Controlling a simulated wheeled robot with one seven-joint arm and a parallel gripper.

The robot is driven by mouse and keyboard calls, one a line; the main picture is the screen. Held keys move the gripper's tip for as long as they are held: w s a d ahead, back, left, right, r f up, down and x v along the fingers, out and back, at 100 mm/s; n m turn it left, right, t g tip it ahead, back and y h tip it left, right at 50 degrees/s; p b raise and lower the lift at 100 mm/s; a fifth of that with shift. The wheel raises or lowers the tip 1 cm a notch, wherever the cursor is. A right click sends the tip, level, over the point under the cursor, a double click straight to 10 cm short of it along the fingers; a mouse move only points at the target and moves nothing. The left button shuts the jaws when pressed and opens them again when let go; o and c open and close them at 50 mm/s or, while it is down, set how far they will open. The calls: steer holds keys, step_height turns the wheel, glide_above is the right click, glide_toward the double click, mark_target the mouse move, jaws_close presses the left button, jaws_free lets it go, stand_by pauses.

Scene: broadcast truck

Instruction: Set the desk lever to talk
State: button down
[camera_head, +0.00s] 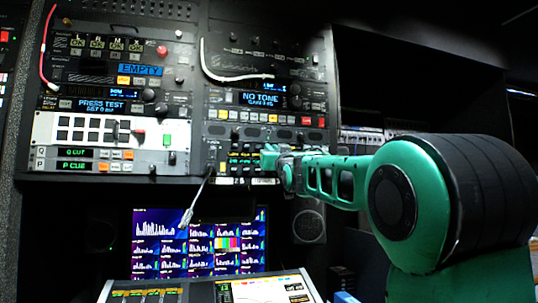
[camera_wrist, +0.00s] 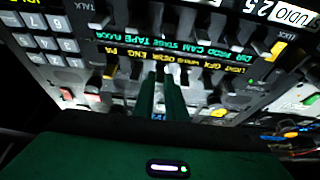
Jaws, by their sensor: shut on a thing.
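The intercom panel (camera_head: 216,142) is in the rack in the head view, with two lit label rows. In the wrist view its lower label strip (camera_wrist: 188,66) appears upside down in yellow, with DESK near its middle. A row of small levers runs along each strip. My gripper (camera_head: 270,158) reaches the panel from the right. In the wrist view my green fingers (camera_wrist: 162,85) are shut on a small pale lever (camera_wrist: 173,72) close to the DESK label, seemingly the desk lever. The fingers hide much of it, so its position cannot be told.
Other levers stand close on both sides of my fingers. A grey cable (camera_head: 197,203) hangs left of my gripper. A monitor wall (camera_head: 200,240) and a console (camera_head: 208,288) lie below. Rack units with a white cable (camera_head: 225,77) are above.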

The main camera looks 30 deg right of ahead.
steer(key=shift+w+f+t+h, duration=0.15)
steer(key=shift+f+t+h, duration=0.15)
steer(key=shift+t, duration=0.45)
steer(key=shift+w+f+t+h, duration=0.15)
steer(key=shift+f+t, duration=0.3)
steer(key=shift+t, duration=0.35)
steer(key=shift+w+f+t+h, duration=0.15)
steer(key=shift+f+t+h, duration=0.15)
steer(key=shift+t, duration=0.45)
steer(key=c, duration=1.8)
jaws_free()
steer(key=v, duration=1)
steer(key=shift+s+f, duration=0.2)
steer(key=shift+f, duration=0.15)
steer(key=shift+f, duration=0.1)
